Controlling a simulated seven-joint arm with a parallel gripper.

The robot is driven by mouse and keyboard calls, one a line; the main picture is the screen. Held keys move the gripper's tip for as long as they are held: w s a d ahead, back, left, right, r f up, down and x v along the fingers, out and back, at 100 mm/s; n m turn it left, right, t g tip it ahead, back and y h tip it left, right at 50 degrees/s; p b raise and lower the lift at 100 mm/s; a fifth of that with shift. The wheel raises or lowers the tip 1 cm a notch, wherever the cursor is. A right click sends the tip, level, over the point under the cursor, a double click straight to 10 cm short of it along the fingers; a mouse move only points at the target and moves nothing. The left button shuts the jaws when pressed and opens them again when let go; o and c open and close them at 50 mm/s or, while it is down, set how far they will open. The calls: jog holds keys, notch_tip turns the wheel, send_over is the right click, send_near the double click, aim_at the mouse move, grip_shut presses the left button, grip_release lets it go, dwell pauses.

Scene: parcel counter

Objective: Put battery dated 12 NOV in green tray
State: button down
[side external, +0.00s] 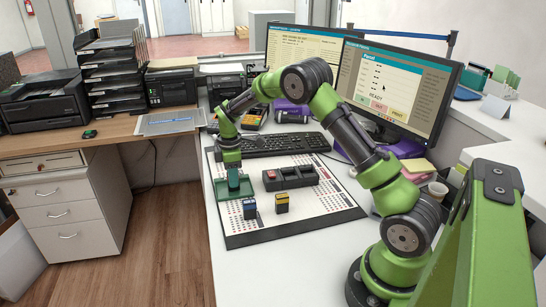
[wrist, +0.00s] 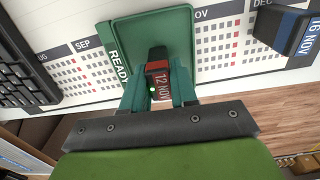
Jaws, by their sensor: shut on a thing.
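The green tray (wrist: 182,24), marked READY, lies directly beyond the battery. In the side view my gripper (side external: 233,181) points down over the green tray (side external: 219,193). The fingers hide the battery there. I cannot tell whether the battery touches the tray floor.
A blue-banded battery (wrist: 287,30) dated 16 NOV stands right of the tray; it shows in the side view (side external: 249,209) beside a yellow-topped battery (side external: 282,203). A dark holder (side external: 290,179) with a red item stands behind them. A keyboard (side external: 270,144) and monitor (side external: 397,80) are farther back.

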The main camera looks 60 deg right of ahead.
jog(key=c, duration=0.9)
grip_release()
jog(key=shift+f, duration=0.1)
jog(key=s+a+r+m+t, duration=0.1)
jog(key=s+a+r, duration=0.1)
jog(key=r, duration=0.7)
jog(key=s+a+r+m, duration=0.1)
jog(key=s+a+r, duration=0.1)
jog(key=r, duration=0.7)
jog(key=s+a+r+m+t+y, duration=0.1)
jog(key=s+a+r+m+t, duration=0.25)
jog(key=s+a+r, duration=0.35)
jog(key=s+a+f+m+t, duration=0.1)
jog(key=s+m, duration=0.1)
jog(key=s, duration=0.3)
jog(key=s+a+f+m, duration=0.1)
jog(key=s+a+m, duration=0.1)
jog(key=s, duration=0.3)
jog(key=s+a+f+m+t+y, duration=0.1)
jog(key=s+a+m, duration=0.1)
jog(key=s, duration=0.3)
jog(key=shift+f+m+t, duration=0.3)
jog(key=shift+m+t, duration=0.05)
jog(key=shift+m, duration=0.5)
